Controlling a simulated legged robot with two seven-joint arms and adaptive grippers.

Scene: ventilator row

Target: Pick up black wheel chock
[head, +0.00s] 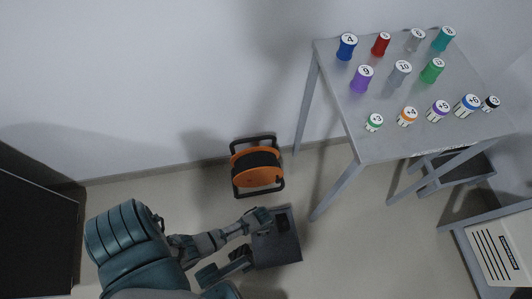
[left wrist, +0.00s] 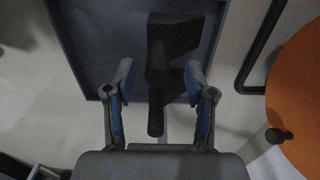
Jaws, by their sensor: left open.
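The black wheel chock (left wrist: 178,38) lies on a grey tray (left wrist: 90,50) in the left wrist view. It has a wide block and a narrow bar (left wrist: 155,118) that points down the picture. My left gripper (left wrist: 160,72) is open, with one finger on each side of the chock and visible gaps to it. In the head view the chock (head: 283,222) is a small dark shape on the tray (head: 287,253), and my left gripper (head: 262,216) is above the tray's left part.
An orange cable reel (head: 257,168) with a black frame stands by the wall just beyond the tray; it also shows in the left wrist view (left wrist: 302,75). A grey table (head: 385,140) with several numbered coloured containers stands at right. Open floor (head: 345,235) lies right of the tray.

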